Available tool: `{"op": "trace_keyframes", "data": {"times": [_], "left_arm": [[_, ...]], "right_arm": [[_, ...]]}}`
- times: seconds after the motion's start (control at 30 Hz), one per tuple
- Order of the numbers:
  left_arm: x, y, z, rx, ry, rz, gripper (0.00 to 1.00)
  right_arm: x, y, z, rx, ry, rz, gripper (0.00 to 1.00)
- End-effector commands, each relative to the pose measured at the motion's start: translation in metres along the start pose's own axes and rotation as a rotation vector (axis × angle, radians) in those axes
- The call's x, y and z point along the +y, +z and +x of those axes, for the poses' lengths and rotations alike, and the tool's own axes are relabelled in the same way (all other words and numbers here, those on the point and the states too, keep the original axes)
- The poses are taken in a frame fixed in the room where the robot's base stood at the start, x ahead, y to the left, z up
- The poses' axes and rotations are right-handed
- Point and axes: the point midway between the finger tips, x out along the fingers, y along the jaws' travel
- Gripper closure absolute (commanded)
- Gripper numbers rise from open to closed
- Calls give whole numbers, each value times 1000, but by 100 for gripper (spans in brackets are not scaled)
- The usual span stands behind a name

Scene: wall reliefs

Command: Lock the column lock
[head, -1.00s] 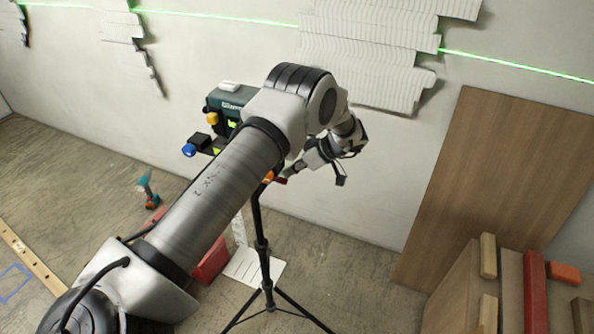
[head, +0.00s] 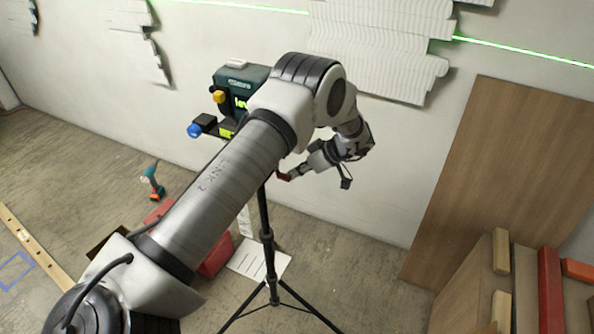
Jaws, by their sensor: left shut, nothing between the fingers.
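A black tripod (head: 267,235) stands on the floor and carries a teal laser level (head: 240,77) with a yellow knob (head: 219,96) and a blue knob (head: 194,131). My left arm crosses in front and hides the upper column. My left gripper (head: 293,173) is right of the column, fingers pointing left, shut and empty. A small dark red piece (head: 283,177) shows at its fingertips; it may be the column lock's lever. Whether the fingers touch it, and how the lock is set, I cannot tell. My right gripper is out of view.
White wavy relief panels (head: 380,45) hang on the wall, crossed by a green laser line. A wooden board (head: 495,165) leans at right, with wood blocks and a red bar (head: 549,290) below. A drill (head: 153,182) and a paper sheet (head: 258,260) are on the floor.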

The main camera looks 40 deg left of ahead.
Motion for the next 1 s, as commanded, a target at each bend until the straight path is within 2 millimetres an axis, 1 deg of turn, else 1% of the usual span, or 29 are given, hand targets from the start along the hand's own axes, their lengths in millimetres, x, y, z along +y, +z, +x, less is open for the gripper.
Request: {"op": "trace_keyframes", "data": {"times": [0.27,0.63,1.0], "left_arm": [[0,0,0,0,0,0,100],[-4,-10,-10,0,0,0,100],[-4,-10,-12,1,0,0,100]], "right_arm": [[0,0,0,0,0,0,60],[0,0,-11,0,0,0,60],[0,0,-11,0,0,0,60]]}}
